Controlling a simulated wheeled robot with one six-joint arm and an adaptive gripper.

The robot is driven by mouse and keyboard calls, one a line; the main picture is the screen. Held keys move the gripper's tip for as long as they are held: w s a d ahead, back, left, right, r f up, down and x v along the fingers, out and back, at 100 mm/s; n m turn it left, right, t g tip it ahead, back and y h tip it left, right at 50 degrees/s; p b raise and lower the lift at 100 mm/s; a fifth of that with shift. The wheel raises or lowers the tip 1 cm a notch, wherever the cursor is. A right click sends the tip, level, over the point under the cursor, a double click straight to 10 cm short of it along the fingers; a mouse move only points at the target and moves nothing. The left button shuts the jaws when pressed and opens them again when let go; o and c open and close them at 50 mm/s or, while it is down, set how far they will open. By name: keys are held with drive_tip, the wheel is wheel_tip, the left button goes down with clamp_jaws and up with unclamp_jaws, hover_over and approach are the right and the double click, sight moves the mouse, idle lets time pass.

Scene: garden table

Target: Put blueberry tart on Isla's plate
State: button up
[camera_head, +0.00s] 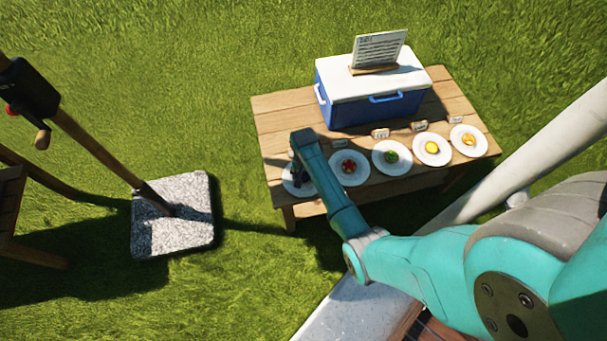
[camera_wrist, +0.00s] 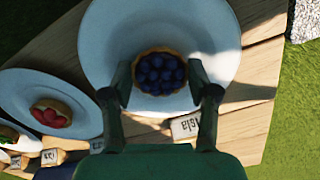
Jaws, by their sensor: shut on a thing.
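The blueberry tart (camera_wrist: 160,74) is a round pastry shell filled with dark blue berries. My gripper (camera_wrist: 159,88) is shut on it, one finger on each side. The tart is over the middle of a white plate (camera_wrist: 227,45) with a name card reading Isla (camera_wrist: 187,127) beside it. I cannot tell whether the tart touches the plate. In the head view this plate (camera_head: 289,187) is the leftmost on the table, and my gripper (camera_head: 298,172) covers much of it. The tart is mostly hidden there, and the card is not seen.
Plates with a red tart (camera_head: 348,166), a green one (camera_head: 391,156), a yellow one (camera_head: 432,148) and an orange one (camera_head: 468,139) stand in a row to the right. A blue cooler (camera_head: 375,107) bearing a sign (camera_head: 379,48) stands behind them on the wooden table (camera_head: 283,120).

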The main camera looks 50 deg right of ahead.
sight(304, 176)
drive_tip(key=o, duration=1.2)
drive_tip(key=shift+f, duration=0.1)
drive_tip(key=shift+c, duration=0.2)
wheel_tip(304, 176, up, 12)
drive_tip(key=s+a+f+n+t+h, duration=0.1)
drive_tip(key=s+a+f+n+t, duration=0.15)
drive_tip(key=s+a+f, duration=0.35)
drive_tip(key=s+a+r+n+t, duration=0.3)
drive_tip(key=s+a+t, duration=0.1)
drive_tip(key=s+a, duration=0.55)
drive_tip(key=s+a+r+n+t, duration=0.2)
drive_tip(key=s+r, duration=0.3)
drive_tip(key=r, duration=0.4)
drive_tip(key=s+a+r+n+t, duration=0.2)
drive_tip(key=s+r, duration=0.4)
drive_tip(key=r, duration=0.3)
drive_tip(key=s+a+r+n+t+y, duration=0.1)
drive_tip(key=s+r+t, duration=0.3)
drive_tip(key=r, duration=0.6)
drive_tip(key=shift+s+a+n, duration=0.45)
drive_tip(key=shift+s+a, duration=0.15)
drive_tip(key=shift+s, duration=0.45)
